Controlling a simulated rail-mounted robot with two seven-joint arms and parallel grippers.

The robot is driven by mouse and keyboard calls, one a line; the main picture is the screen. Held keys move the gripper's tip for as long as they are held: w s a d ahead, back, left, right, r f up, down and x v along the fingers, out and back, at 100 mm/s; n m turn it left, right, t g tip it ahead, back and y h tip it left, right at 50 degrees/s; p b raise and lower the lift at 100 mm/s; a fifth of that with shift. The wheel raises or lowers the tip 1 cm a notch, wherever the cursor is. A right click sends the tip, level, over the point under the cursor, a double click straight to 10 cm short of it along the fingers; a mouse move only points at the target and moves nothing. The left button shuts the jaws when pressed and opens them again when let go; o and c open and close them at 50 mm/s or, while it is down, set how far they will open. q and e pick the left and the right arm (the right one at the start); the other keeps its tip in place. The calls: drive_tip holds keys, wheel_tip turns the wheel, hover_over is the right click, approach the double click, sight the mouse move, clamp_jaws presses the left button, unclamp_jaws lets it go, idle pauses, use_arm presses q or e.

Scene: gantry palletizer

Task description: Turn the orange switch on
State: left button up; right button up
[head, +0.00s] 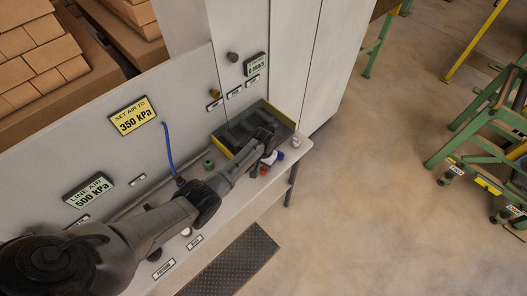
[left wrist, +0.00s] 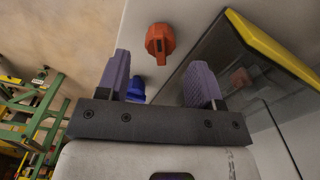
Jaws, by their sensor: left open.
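The orange switch (left wrist: 160,42) is a rounded knob on the pale panel, seen upper middle in the left wrist view. In the head view it shows as a small red-orange spot (head: 263,170) beside my left gripper (head: 271,158). In the left wrist view the two purple fingers of my left gripper (left wrist: 158,82) stand wide apart with nothing held between them. The switch appears beyond the fingertips, roughly between them, and I see no contact. My right gripper is in neither view.
A blue knob (left wrist: 136,87) sits by the left finger in the wrist view. A dark tray with a yellow edge (left wrist: 265,42) lies close on the right. A white knob (head: 296,142) and a green knob (head: 208,163) are on the shelf.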

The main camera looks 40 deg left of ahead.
sight(264, 169)
use_arm(q)
wheel_tip(264, 169, up, 9)
idle(0.4)
drive_tip(key=shift+r, duration=0.1)
idle(0.4)
